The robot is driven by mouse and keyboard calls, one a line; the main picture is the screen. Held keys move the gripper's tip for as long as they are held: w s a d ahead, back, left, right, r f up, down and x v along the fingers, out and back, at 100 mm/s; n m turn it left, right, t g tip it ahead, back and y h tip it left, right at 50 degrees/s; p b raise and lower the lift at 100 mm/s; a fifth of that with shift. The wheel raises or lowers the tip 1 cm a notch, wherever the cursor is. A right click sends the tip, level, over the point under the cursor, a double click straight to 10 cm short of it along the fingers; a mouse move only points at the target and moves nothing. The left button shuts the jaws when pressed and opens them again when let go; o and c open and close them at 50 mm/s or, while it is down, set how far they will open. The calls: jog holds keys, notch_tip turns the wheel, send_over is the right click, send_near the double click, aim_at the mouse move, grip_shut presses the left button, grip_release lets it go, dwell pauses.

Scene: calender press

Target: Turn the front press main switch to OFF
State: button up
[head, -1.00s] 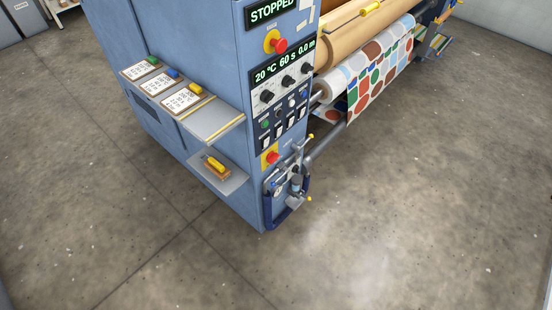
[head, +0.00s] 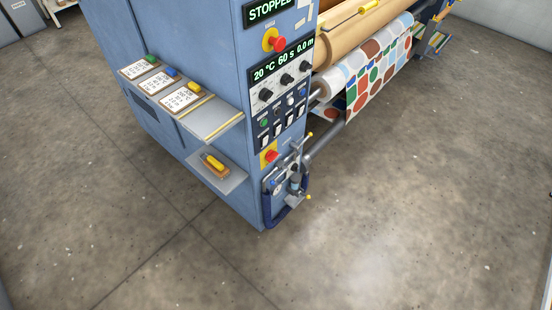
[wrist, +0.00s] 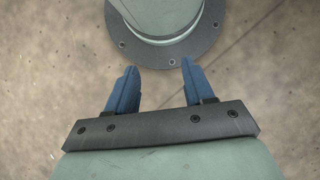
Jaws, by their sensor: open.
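The press's blue control column stands at the upper middle of the head view. Low on its panel, a red switch on a yellow square plate (head: 269,157) looks like the main switch; its position and small lettering are too small to read. Higher up, a red mushroom button on a yellow disc (head: 275,42) sits below a green "STOPPED" display (head: 268,10). My gripper (wrist: 160,67) shows only in the wrist view, its two blue fingers apart with nothing between them. It points down toward bare floor and a grey round flange, away from the panel.
Two shelves with clipboards (head: 187,97) and a yellow-handled tool (head: 213,163) stick out left of the panel. Below the switch is a valve assembly with hoses (head: 288,185). A patterned fabric roll (head: 375,70) lies to the right. The floor (head: 400,220) in front is clear.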

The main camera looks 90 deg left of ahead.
jog(key=o, duration=0.5)
jog(key=w+a+n, duration=0.1)
jog(key=a, duration=0.2)
jog(key=w+a+n+t+h, duration=0.1)
jog(key=a+n, duration=0.1)
jog(key=a, duration=0.2)
jog(key=w+a+r+n, duration=0.1)
jog(key=a, duration=0.3)
jog(key=shift+a+t+h, duration=0.25)
jog(key=shift+t+h, duration=0.05)
jog(key=shift+t, duration=0.1)
jog(key=m+g+y, duration=0.8)
jog(key=m+y, duration=0.7)
jog(key=y, duration=0.1)
send_near(275, 158)
jog(key=x, duration=0.9)
jog(key=shift+s+a, duration=0.1)
jog(key=shift+s, duration=0.05)
